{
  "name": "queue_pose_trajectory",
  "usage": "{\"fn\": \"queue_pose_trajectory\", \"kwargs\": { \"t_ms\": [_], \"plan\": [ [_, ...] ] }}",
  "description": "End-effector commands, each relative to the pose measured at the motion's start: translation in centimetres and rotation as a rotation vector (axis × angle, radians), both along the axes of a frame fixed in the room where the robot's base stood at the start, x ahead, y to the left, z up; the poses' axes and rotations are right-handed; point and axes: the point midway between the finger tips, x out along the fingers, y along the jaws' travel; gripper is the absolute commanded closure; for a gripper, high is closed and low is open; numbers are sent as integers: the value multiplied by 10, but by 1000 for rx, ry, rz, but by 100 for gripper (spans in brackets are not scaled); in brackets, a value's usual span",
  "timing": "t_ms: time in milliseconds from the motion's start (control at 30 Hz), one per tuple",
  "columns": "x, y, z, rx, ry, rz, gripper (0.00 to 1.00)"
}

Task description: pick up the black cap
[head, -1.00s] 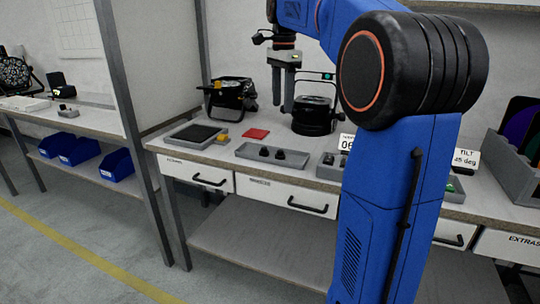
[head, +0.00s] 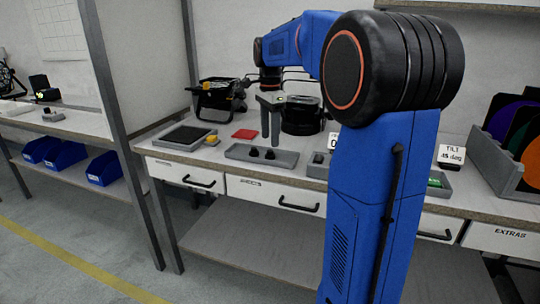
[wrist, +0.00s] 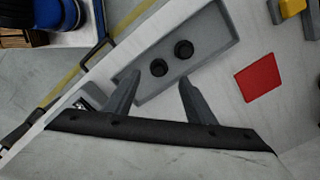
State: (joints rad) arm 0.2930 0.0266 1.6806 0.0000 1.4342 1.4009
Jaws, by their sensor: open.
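Two small round black caps stand in a shallow grey tray (head: 284,162) on the workbench. In the head view they are a left cap (head: 254,152) and a right cap (head: 270,154). The wrist view shows a nearer cap (wrist: 159,67) and a farther cap (wrist: 184,49). My gripper (head: 270,141) is open and empty, pointing down above the tray. In the wrist view my gripper (wrist: 159,77) has its fingertips apart, with the nearer cap seen between and just beyond them. I cannot tell the exact height left above the caps.
A red square (head: 245,133) and a dark pad in a grey frame (head: 185,136) lie left of the tray. A grey rack of coloured discs (head: 510,160) stands at right. My arm hides part of the bench.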

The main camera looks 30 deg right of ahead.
Motion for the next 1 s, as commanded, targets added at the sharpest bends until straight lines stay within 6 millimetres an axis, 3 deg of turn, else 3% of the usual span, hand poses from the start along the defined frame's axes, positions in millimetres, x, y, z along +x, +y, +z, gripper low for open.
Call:
{"fn": "queue_pose_trajectory", "kwargs": {
  "t_ms": [500, 767, 967, 1000],
  "plan": [
    [-3, 0, -52, 0, 1, 0, 50],
    [-2, 0, -54, 0, 0, 0, 50],
    [-2, 0, -54, 0, 0, 0, 93],
    [-2, 0, -54, 0, 0, 0, 96]
  ]
}}
